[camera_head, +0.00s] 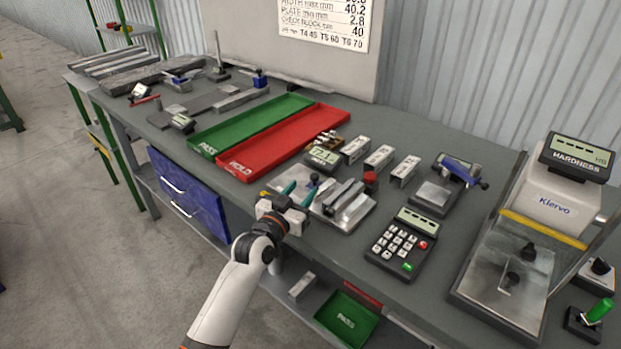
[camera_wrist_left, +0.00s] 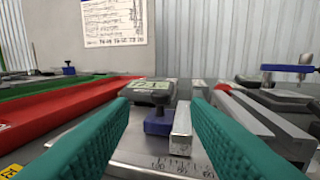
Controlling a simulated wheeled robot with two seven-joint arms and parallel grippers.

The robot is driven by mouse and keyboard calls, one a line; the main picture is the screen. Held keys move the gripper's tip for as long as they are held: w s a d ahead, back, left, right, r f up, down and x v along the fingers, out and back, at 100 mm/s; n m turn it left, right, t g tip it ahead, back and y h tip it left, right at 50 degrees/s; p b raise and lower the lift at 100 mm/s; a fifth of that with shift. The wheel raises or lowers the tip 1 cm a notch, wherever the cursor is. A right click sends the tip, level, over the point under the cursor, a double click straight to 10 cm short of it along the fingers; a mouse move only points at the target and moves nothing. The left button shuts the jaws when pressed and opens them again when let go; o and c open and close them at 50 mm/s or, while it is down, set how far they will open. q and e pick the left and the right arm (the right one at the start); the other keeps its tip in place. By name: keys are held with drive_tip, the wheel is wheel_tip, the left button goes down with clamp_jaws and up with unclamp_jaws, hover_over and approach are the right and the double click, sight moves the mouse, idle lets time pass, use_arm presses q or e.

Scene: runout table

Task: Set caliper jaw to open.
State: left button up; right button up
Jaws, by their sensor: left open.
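The caliper is a metal plate (camera_head: 355,210) with a small display (camera_head: 322,157), a dark blue knob (camera_head: 314,180) and metal bars (camera_head: 343,195). In the left wrist view the blue knob (camera_wrist_left: 158,124) stands in front of the display (camera_wrist_left: 150,88), beside an upright-ended metal bar (camera_wrist_left: 181,122). A scale is marked on the plate in front of that bar. My left gripper (camera_head: 297,191) is open, its teal fingers at the plate's near left side. In the wrist view the knob shows between the fingers (camera_wrist_left: 160,112), farther ahead and apparently untouched. My right gripper is out of view.
A red tray (camera_head: 270,155) and a green tray (camera_head: 235,130) lie left of the caliper. Several metal blocks (camera_head: 378,157) stand behind it. A keypad (camera_head: 401,240), a scale (camera_head: 433,197) and a hardness tester (camera_head: 545,200) are to the right.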

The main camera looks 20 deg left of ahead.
sight(312, 178)
use_arm(q)
drive_tip(key=w, duration=0.5)
drive_tip(key=shift+w+d, duration=0.25)
drive_tip(key=shift+d, duration=0.1)
clamp_jaws()
drive_tip(key=shift+a, duration=0.1)
